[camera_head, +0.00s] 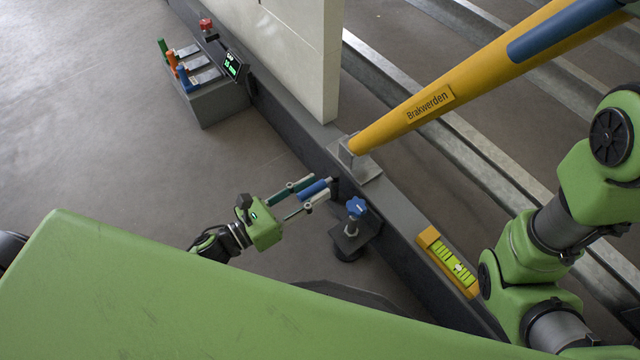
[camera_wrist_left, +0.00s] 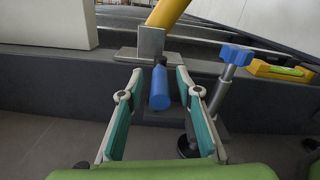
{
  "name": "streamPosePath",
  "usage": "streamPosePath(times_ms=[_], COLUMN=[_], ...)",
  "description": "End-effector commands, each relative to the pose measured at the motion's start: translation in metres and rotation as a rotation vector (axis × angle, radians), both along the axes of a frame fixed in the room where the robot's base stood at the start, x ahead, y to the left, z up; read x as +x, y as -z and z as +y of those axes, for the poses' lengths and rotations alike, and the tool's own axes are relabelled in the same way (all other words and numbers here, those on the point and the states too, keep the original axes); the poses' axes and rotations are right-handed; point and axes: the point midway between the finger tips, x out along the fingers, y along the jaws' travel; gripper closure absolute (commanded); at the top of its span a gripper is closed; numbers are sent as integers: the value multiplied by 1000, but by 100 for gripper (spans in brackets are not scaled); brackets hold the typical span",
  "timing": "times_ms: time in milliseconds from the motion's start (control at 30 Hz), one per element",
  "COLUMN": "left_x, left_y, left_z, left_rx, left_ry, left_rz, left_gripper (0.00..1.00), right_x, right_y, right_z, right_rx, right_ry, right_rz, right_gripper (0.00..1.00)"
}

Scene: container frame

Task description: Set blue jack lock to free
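A blue cylindrical handle (camera_head: 315,188) sticks out from the side of the dark frame beam. It also shows in the left wrist view (camera_wrist_left: 160,88), between the fingers. A blue star knob (camera_head: 356,207) tops a short jack post beside it, and shows at the right in the left wrist view (camera_wrist_left: 236,54). I cannot tell which of the two is the jack lock. My left gripper (camera_head: 318,187) is open, its fingers on either side of the blue handle with gaps visible in the left wrist view. My right gripper is out of view.
A yellow brace (camera_head: 440,95) marked Brakwerden rises from a bracket on the beam. A yellow level (camera_head: 448,262) lies on the beam. A grey box (camera_head: 215,103) with green, orange and blue levers stands back left near a small display (camera_head: 232,66). A white panel (camera_head: 300,50) stands upright.

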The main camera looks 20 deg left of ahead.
Motion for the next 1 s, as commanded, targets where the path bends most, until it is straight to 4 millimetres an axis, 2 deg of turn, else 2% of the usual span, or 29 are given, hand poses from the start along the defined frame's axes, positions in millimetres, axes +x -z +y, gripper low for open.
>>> streamPosePath(times_ms=[200, 533, 600, 667, 1000], left_x=[17, 19, 19, 19, 17], left_y=[0, 0, 0, 0, 0], left_z=[-13, -15, -15, -15, -12], left_rx=[-1, -1, -1, -1, 0], left_ry=[0, 0, 0, 0, 6], left_rz=[1, 1, 1, 1, 1], left_gripper=[68, 68, 86, 100, 100], right_x=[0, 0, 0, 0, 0], right_y=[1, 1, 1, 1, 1], right_z=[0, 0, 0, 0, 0], right_rx=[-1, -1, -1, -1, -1], right_ry=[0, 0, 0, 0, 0], right_rz=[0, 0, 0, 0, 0], right_gripper=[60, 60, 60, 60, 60])
